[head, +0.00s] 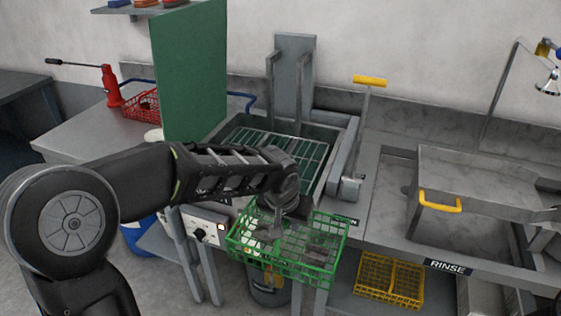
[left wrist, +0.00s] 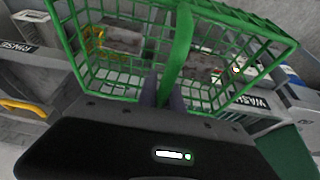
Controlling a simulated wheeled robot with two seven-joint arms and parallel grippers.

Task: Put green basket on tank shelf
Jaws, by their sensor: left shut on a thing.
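The green basket (head: 338,238) is a wire basket with a middle divider, held in the air in front of the counter. My left gripper (head: 276,226) is shut on it from above. The left wrist view shows the fingers (left wrist: 165,97) closed at the divider of the basket (left wrist: 181,45). Grey shapes show through the mesh; I cannot tell whether they lie in the basket. The tank shelf (head: 283,150) appears as a green-grey slatted rack inside the open tank (head: 342,135), behind and above the basket. My right gripper is not in view.
A green panel (head: 190,75) stands at the tank's left. A yellow-handled lever (head: 369,81) and post stand at its right. The rinse basin (head: 390,200) lies further right, with a yellow basket (head: 390,280) below. A red basket (head: 141,106) sits on the left table.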

